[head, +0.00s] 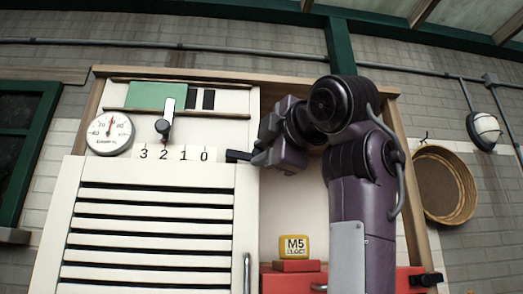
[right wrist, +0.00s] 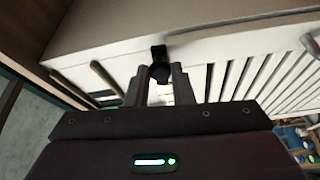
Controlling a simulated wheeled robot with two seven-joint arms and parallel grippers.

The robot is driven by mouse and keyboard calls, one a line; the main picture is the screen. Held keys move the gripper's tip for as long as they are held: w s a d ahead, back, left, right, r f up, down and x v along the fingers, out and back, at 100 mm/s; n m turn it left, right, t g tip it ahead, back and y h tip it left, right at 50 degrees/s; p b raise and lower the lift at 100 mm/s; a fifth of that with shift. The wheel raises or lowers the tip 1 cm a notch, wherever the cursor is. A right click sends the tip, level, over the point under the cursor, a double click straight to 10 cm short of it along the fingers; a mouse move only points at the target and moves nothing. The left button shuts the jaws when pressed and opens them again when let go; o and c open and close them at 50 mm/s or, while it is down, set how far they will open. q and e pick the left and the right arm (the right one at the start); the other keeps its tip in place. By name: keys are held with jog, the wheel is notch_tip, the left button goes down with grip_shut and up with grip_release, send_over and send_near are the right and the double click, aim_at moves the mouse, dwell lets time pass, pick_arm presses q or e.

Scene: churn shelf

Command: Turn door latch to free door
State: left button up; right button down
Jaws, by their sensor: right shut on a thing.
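The white slatted door (head: 66,240) is shut in the left part of the wooden-framed cabinet, and its slats show in the right wrist view (right wrist: 245,75). The black door latch (head: 236,155) lies about level, its left end over the door's top right corner. It also shows in the right wrist view (right wrist: 159,52). My right gripper (head: 256,156) reaches it from the right and is shut on it. In the right wrist view the two fingers (right wrist: 160,80) stand on either side of the latch's dark knob. My left gripper is in neither view.
Above the door are a round dial (head: 110,133), a row of number cards (head: 175,153) and a small lever (head: 167,115). An open bay right of the door holds a yellow M5 block (head: 295,246) on a red box (head: 290,282). A round sieve (head: 443,185) hangs at right.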

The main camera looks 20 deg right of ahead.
jog(key=shift+r+n+g, duration=0.3)
jog(key=shift+r+n, duration=0.1)
jog(key=shift+n, duration=0.3)
jog(key=shift+p, duration=0.3)
jog(key=c, duration=1.3)
grip_release()
jog(key=shift+a, duration=0.1)
jog(key=shift+s, duration=0.1)
